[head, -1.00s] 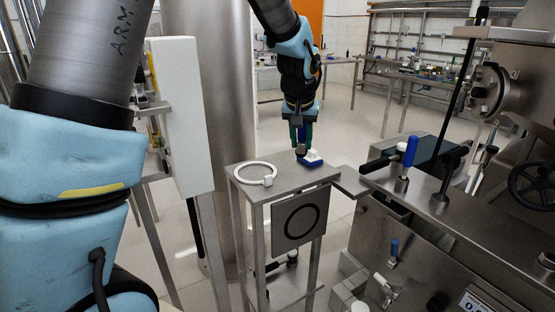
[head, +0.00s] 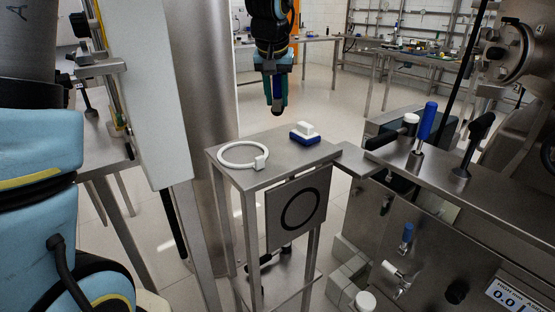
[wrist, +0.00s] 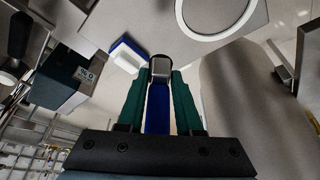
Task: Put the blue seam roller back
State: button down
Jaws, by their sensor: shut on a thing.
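The blue seam roller (wrist: 157,110) is between the green fingers of my gripper (wrist: 160,100), which is shut on its blue handle. Its rounded metal and dark end sticks out past the fingertips in the wrist view. In the head view my gripper (head: 277,92) points down, with the roller's blue part (head: 277,97) showing between the fingers. It appears above and behind the small steel table (head: 270,150), apart from its top.
A white ring (head: 225,163) and a blue-and-white block, perhaps a brush (head: 304,132), lie on the small table. To the right, a blue-handled upright lever (head: 428,120) and black-handled parts stand on the machine ledge (head: 440,178). A white panel (head: 140,100) stands left.

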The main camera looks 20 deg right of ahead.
notch_tip(320, 180, down, 10)
jog(key=shift+s+r+p, duration=0.1)
jog(key=shift+p, duration=0.45)
jog(key=shift+f, duration=0.2)
jog(key=c, duration=0.6)
grip_release()
jog(key=shift+r, duration=0.15)
jog(key=shift+a+r, duration=0.1)
jog(key=shift+r, duration=0.15)
jog(key=b+v, duration=0.1)
jog(key=v, duration=1)
jog(key=shift+s+a+r, duration=0.15)
jog(key=shift+s+r, duration=0.05)
jog(key=shift+r, duration=0.05)
jog(key=shift+s, duration=0.1)
